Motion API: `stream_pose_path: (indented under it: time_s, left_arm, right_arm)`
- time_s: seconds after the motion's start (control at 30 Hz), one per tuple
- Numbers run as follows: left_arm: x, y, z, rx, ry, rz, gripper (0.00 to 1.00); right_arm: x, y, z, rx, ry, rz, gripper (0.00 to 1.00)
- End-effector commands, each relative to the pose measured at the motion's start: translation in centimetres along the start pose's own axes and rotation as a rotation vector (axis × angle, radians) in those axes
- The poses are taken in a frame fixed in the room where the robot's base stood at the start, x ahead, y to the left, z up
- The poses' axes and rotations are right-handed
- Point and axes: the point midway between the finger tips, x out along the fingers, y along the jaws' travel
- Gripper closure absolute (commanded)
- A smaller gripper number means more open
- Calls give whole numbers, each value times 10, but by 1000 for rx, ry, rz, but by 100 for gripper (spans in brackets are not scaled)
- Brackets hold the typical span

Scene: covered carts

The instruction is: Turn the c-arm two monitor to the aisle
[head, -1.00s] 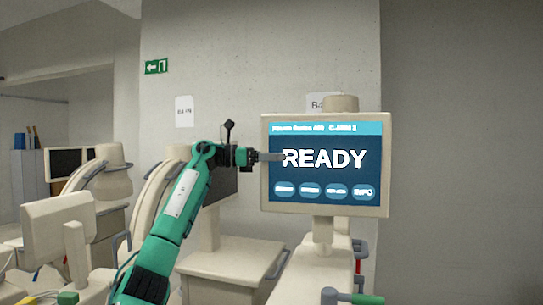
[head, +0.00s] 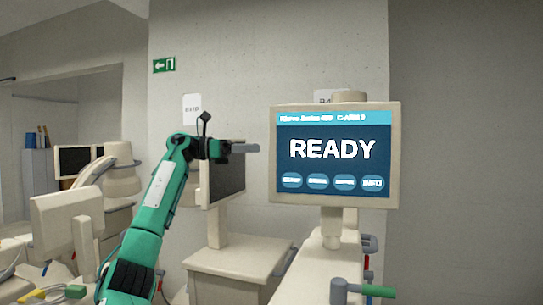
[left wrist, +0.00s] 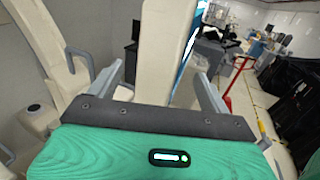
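The lit monitor (head: 334,202) reads READY and stands on a post on the right-hand cart; its screen faces my head camera. The small header text is too blurred to read surely. My left gripper (head: 246,148) is just left of the monitor's left edge, with a small gap in the head view. In the left wrist view the two grey fingers (left wrist: 152,88) stand wide apart. A pale upright edge with a blue strip, seemingly the monitor (left wrist: 166,50), shows between them; no finger is seen pressing on it. My right gripper is not in view.
A dark-screened monitor (head: 228,180) stands behind my left arm on a neighbouring cart (head: 235,262). Another pale monitor (head: 66,220) is at the left. A green-gripped handle (head: 378,291) is at the front right. A red post (left wrist: 230,88) stands in the open floor area.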

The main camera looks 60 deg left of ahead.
Motion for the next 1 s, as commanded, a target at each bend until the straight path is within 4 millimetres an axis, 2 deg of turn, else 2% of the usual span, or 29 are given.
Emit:
stream_pose_path:
  time_s: [0.1,0.3,1.0]
  left_arm:
    - [-24,-1,-1,1,-1,1,19]
    - [-46,-2,1,1,-1,-2,19]
    - [-50,-2,2,2,-2,-3,19]
  right_arm:
    - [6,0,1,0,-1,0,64]
    - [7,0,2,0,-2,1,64]
    - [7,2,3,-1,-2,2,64]
